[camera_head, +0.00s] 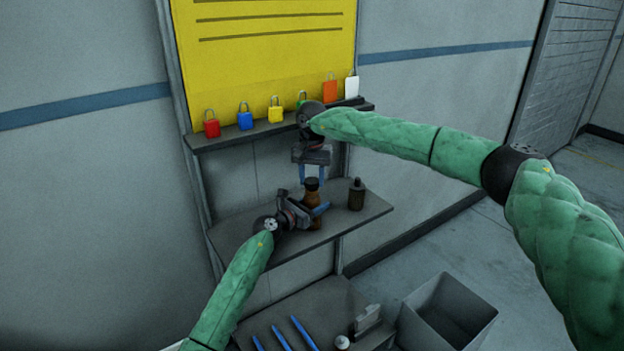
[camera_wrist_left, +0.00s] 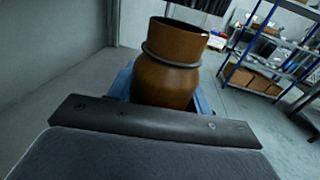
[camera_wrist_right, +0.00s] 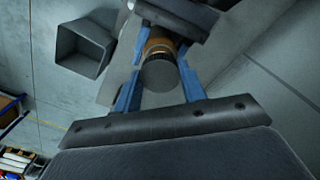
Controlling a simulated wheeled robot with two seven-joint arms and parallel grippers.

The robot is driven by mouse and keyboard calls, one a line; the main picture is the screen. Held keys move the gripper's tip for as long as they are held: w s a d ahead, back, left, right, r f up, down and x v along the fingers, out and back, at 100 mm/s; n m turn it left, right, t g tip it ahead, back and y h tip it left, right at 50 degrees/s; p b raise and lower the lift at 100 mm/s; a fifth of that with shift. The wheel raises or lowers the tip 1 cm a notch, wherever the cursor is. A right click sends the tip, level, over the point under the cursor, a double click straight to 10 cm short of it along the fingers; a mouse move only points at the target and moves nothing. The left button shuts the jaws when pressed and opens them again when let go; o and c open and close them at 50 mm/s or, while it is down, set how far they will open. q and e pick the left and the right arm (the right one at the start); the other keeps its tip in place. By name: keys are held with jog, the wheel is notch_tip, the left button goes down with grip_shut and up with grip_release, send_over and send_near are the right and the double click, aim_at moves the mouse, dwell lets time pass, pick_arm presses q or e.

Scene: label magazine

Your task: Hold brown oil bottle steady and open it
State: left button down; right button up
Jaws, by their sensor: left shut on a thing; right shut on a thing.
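My right gripper (camera_head: 312,176) points down from above, shut on the cap. In the right wrist view the round dark cap (camera_wrist_right: 160,75) is between its blue fingers, with brown glass behind it.
A dark bottle (camera_head: 356,194) stands just right on the same shelf (camera_head: 350,217). Several coloured padlocks (camera_head: 245,120) line the upper ledge, close to my right wrist. Below are blue pens (camera_head: 304,333), a small white-topped item (camera_head: 342,342) and an open grey bin (camera_head: 450,312).

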aim_at(312, 180)
jog(key=shift+r, duration=2)
pick_arm(q)
jog(key=c, duration=0.6)
grip_release()
jog(key=shift+o, duration=0.2)
